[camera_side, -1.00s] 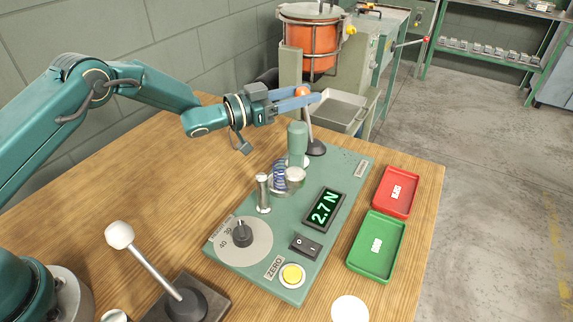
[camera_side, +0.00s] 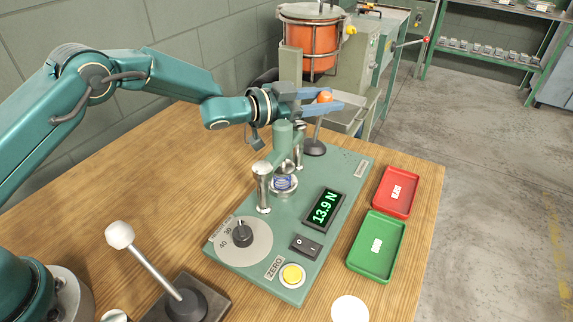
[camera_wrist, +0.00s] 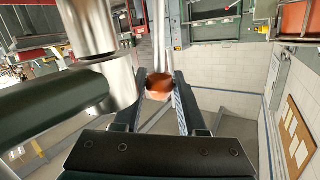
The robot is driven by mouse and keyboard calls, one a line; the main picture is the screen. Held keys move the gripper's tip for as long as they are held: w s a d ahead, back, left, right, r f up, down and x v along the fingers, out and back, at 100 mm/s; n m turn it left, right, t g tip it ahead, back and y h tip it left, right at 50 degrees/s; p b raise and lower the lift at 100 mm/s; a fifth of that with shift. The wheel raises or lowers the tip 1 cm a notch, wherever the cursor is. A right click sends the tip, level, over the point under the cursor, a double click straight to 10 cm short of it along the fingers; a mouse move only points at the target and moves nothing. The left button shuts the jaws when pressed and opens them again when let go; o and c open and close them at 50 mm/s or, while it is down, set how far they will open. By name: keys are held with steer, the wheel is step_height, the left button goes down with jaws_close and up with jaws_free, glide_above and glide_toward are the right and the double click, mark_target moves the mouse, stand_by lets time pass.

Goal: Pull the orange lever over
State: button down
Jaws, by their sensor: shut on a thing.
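The orange lever knob (camera_side: 325,97) tops a thin metal rod that rises from a dark round foot at the back of the green tester (camera_side: 335,165). The rod leans slightly right in the side view. My gripper (camera_side: 334,98) is shut on the knob, with a blue-grey finger on each side. In the wrist view the knob (camera_wrist: 158,87) sits between the fingers (camera_wrist: 161,88), with the rod beyond it. A blue spring (camera_side: 283,183) stands on a round metal seat and looks squeezed short under the press head. The display (camera_side: 324,207) reads 13.9 N.
A red tray (camera_side: 396,192) and a green tray (camera_side: 377,246) lie right of the tester. A white-knobbed lever (camera_side: 150,264) stands at the front left. A dial (camera_side: 240,235), rocker switch (camera_side: 305,246) and yellow button (camera_side: 292,274) are on the tester's front.

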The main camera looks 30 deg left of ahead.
steer(key=shift+d, duration=0.25)
steer(key=shift+c, duration=2.4)
jaws_free()
steer(key=shift+s, duration=0.1)
steer(key=r, duration=0.4)
steer(key=shift+a+r, duration=0.25)
steer(key=shift+r, duration=0.15)
steer(key=s+a+r, duration=0.2)
steer(key=a+r, duration=0.4)
steer(key=a, duration=0.5)
steer(key=shift+s+r, duration=0.1)
